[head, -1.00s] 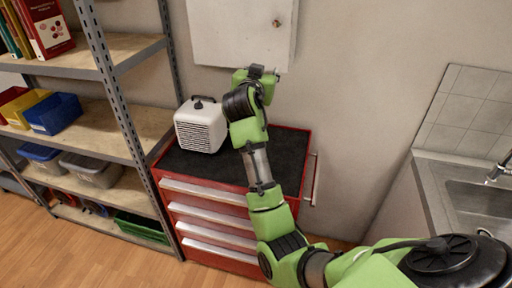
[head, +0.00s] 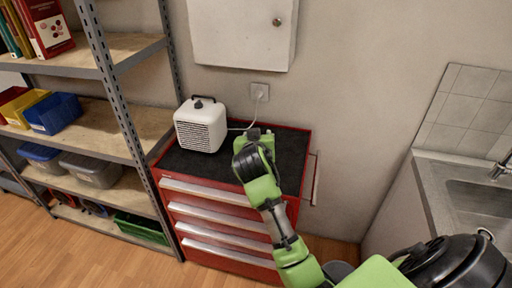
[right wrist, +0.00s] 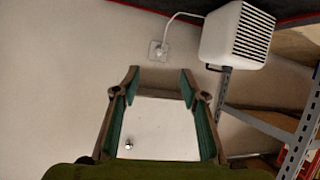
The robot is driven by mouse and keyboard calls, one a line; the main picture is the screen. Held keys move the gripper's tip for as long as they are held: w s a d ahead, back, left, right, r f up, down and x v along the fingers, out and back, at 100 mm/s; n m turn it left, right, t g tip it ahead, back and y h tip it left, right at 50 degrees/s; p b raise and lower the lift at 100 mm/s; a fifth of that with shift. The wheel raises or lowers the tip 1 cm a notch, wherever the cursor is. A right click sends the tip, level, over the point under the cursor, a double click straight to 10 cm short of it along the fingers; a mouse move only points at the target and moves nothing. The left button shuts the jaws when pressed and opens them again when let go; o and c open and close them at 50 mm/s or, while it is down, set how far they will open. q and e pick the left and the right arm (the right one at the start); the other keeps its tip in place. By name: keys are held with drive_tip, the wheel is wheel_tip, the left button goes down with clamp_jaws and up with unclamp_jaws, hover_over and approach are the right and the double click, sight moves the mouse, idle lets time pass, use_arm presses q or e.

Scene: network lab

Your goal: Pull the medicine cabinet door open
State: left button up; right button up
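The white medicine cabinet (head: 238,38) hangs on the wall at the top of the head view, cut off by the frame edge. Its door looks closed, with a small round knob (head: 278,22) near the lower right corner. In the right wrist view the cabinet (right wrist: 160,122) appears upside down, framed between my fingers, with the knob (right wrist: 128,146) at lower left. My right gripper (right wrist: 159,73) is open and empty, apart from the cabinet. In the head view my right wrist is below the cabinet, over the tool chest, and hides the fingers. My left gripper is not in view.
A red tool chest (head: 226,217) with a black top stands under the cabinet. A white heater (head: 201,127) on it has a cord running to a wall socket (head: 260,91). Metal shelving (head: 112,84) stands left, a sink (head: 478,198) right. The wall between is bare.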

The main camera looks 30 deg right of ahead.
drive_tip(key=shift+s+a+f+n, duration=0.2)
drive_tip(key=shift+a+f, duration=0.05)
drive_tip(key=shift+f, duration=0.45)
drive_tip(key=shift+s+a+f+n, duration=0.15)
drive_tip(key=shift+a+f+n, duration=0.05)
drive_tip(key=shift+f, duration=0.5)
